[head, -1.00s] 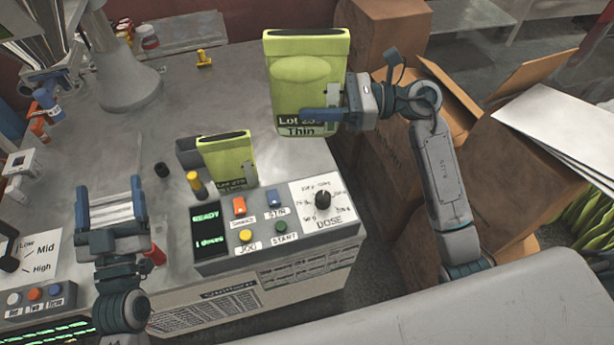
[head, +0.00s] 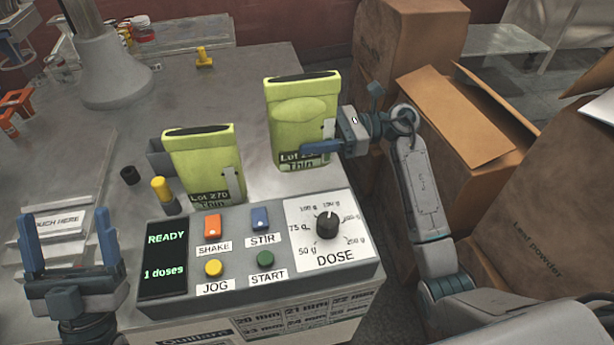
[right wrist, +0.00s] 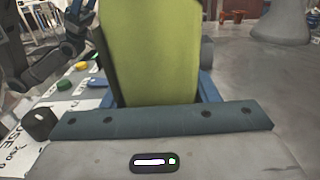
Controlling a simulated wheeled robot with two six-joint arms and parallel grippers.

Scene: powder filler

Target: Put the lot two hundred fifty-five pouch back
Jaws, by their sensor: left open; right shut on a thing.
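A yellow-green pouch (head: 303,112), its label reading "Lot 25" with the last digit covered and "Thin", is upright at the table's right edge. My right gripper (head: 322,148) is shut on its lower right part, partly covering the label. The pouch also fills the middle of the right wrist view (right wrist: 150,50), between the blue fingers. I cannot tell whether its base touches the table. A second green pouch (head: 203,160), labelled "Lot 270 Thin", stands to its left behind the control panel. My left gripper (head: 68,240) is open and empty at the lower left.
The control panel (head: 260,250) shows "READY" and "1 doses", with several buttons and a dose knob (head: 328,226). Cardboard boxes (head: 468,110) are at right.

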